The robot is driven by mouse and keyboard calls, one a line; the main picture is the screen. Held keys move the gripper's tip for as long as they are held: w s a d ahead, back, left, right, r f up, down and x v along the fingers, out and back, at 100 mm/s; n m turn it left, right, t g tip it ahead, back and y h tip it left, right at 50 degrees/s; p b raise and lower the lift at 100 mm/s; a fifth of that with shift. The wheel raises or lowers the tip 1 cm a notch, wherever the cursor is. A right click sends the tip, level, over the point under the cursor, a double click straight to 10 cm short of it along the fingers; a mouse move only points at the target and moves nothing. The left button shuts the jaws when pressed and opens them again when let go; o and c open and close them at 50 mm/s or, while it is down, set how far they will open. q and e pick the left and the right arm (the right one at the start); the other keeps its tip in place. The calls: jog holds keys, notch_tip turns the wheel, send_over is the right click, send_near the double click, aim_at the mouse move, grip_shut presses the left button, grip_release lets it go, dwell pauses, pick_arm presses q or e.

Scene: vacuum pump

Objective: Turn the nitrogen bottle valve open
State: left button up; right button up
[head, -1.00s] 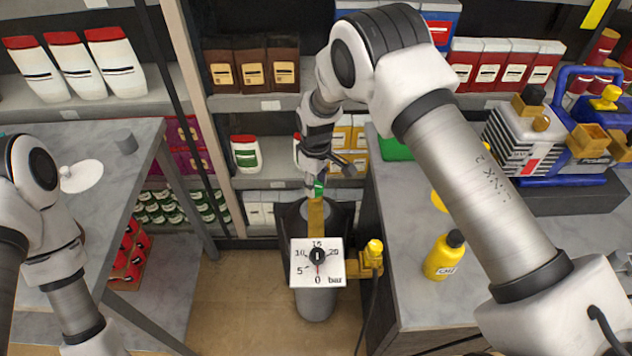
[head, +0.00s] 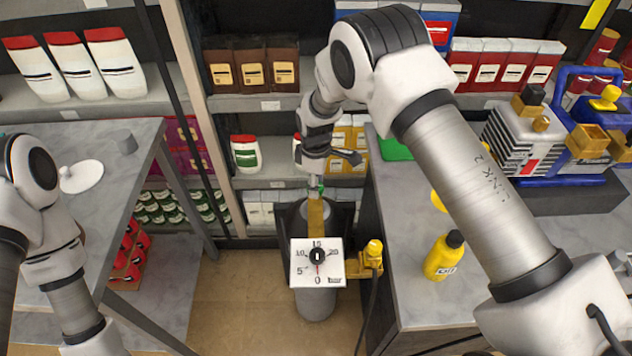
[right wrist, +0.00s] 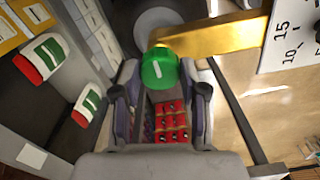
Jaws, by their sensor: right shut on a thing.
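The nitrogen bottle (head: 315,304) is a grey cylinder standing upright on the floor between the two benches. A brass-coloured stem (head: 315,214) and a white pressure gauge (head: 303,278) are on its top. The gauge's red needle points near 0. The green valve knob (right wrist: 160,70), with a white mark, lies between the fingers of my right gripper (right wrist: 160,78). That gripper is shut on the knob, and in the head view the gripper (head: 315,178) mostly hides it. My left arm shows at the left edge, but its gripper is out of frame.
A yellow fitting (head: 371,258) with a dark hose sits right of the gauge. A yellow oil bottle (head: 443,257) and a pump (head: 540,140) stand on the right bench (head: 412,300). Stocked shelves (head: 270,106) are close behind the bottle. The floor in front is clear.

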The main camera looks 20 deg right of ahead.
jog(key=shift+s+f, duration=0.15)
jog(key=shift+f, duration=0.05)
jog(key=o, duration=1.1)
jog(key=shift+o, duration=0.2)
jog(key=shift+a, duration=0.1)
notch_tip(320, 180, up, 12)
jog(key=shift+w, duration=0.2)
